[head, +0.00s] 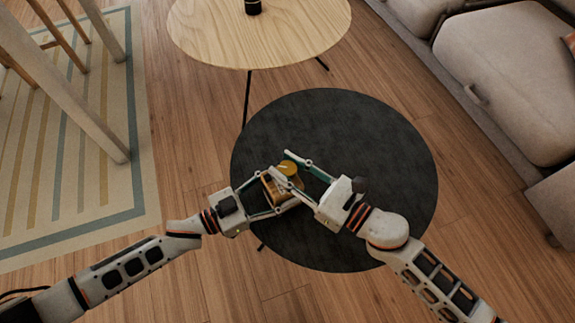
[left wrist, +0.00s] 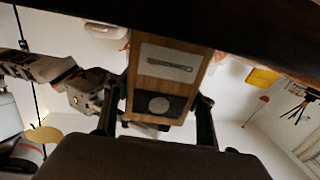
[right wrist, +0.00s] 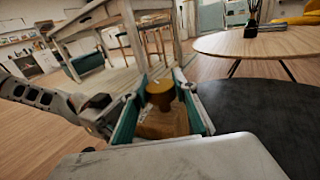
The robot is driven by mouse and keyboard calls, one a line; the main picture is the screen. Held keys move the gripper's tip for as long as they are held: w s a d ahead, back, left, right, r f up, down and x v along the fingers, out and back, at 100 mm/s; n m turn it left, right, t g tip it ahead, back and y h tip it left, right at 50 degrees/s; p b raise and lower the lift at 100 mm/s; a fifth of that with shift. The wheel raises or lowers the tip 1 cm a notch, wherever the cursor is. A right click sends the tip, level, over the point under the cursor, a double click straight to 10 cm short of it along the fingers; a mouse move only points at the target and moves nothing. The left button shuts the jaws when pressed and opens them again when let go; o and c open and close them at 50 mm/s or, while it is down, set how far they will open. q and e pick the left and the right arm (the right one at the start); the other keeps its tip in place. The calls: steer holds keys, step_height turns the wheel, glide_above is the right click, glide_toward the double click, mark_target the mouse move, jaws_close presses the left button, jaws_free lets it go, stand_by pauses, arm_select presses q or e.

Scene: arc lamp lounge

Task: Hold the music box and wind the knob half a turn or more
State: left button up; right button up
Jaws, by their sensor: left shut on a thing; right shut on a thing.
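The music box (head: 271,187) is a small wooden box held above the dark round table. My left gripper (head: 285,190) is shut on its body from the left. In the left wrist view the box (left wrist: 172,83) sits between the two fingers, showing a light slotted plate and a dark panel with a grey disc. My right gripper (head: 281,164) is shut on the knob from the right. In the right wrist view the knob (right wrist: 160,91) is between the green fingers, with the box (right wrist: 165,122) below.
The dark round table (head: 385,190) is bare. A light wooden round table (head: 215,35) with a dark cup-like object (head: 252,7) stands behind it. A beige sofa (head: 500,75) is at right. A striped rug (head: 100,180) and wooden furniture legs are at left.

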steer(key=o, duration=1.1)
steer(key=v, duration=1.2)
